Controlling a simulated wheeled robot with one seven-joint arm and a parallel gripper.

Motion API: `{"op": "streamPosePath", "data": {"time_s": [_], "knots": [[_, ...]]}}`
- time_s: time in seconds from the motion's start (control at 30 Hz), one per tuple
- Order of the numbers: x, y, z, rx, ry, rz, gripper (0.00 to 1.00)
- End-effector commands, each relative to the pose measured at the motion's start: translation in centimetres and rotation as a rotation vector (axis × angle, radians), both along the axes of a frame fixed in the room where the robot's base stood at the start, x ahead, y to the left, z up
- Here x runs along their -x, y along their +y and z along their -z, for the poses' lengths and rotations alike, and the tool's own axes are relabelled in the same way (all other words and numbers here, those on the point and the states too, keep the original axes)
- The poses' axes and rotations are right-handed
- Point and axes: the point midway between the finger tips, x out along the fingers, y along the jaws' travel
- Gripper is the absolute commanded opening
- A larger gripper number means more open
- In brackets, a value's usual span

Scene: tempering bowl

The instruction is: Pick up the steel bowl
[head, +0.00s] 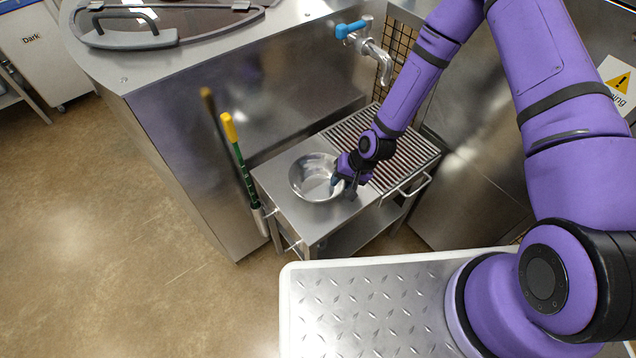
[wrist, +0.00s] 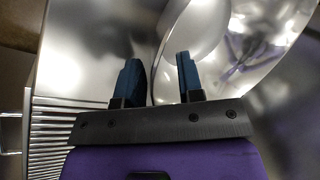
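The steel bowl (head: 313,176) is round and shiny. It stands upright on the left part of a small steel table. My gripper (head: 344,187) is at the bowl's right rim in the head view. In the wrist view the bowl (wrist: 265,50) fills the upper right. My gripper's two dark blue fingers (wrist: 158,78) are apart there, with the bowl's edge running between them. The right finger is over the bowl's inside and the left one is outside. No contact between the fingers and the bowl wall is clear.
The small steel table (head: 283,203) has a slatted grate (head: 408,160) at its right. A blue-handled tap (head: 372,47) juts out behind it. A green and yellow handled tool (head: 238,150) hangs at the table's left. A steel counter (head: 190,125) stands behind.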

Motion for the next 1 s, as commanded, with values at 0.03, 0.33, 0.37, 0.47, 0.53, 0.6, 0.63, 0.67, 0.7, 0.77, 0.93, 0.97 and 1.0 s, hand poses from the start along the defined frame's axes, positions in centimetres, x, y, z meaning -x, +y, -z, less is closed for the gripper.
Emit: {"op": "streamPosePath", "data": {"time_s": [0.03, 0.33, 0.37, 0.47, 0.53, 0.6, 0.63, 0.67, 0.7, 0.77, 0.93, 0.97, 1.0], "knots": [[0.02, 0.24, 0.46, 0.0, 0.0, -0.001, 0.35], [-0.07, 0.44, 0.94, 0.0, 0.0, 0.0, 0.35], [-0.06, 0.44, 0.93, 0.0, 0.0, 0.0, 0.35], [-0.06, 0.44, 0.93, 0.0, 0.0, -0.001, 0.12], [-0.05, 0.44, 0.92, 0.0, 0.0, -0.001, 0.0], [-0.05, 0.43, 0.92, 0.0, 0.0, -0.001, 0.0], [-0.05, 0.43, 0.92, 0.0, 0.0, 0.0, 0.0], [-0.06, 0.43, 0.91, 0.0, 0.0, -0.001, 0.0], [-0.05, 0.43, 0.91, 0.0, 0.0, -0.001, 0.0], [-0.05, 0.43, 0.91, 0.0, 0.0, 0.0, 0.0], [-0.06, 0.41, 0.8, 0.0, 0.0, 0.0, 0.0], [-0.06, 0.42, 0.71, 0.0, 0.0, 0.0, 0.0], [-0.07, 0.42, 0.55, 0.0, 0.0, -0.001, 0.0]]}}
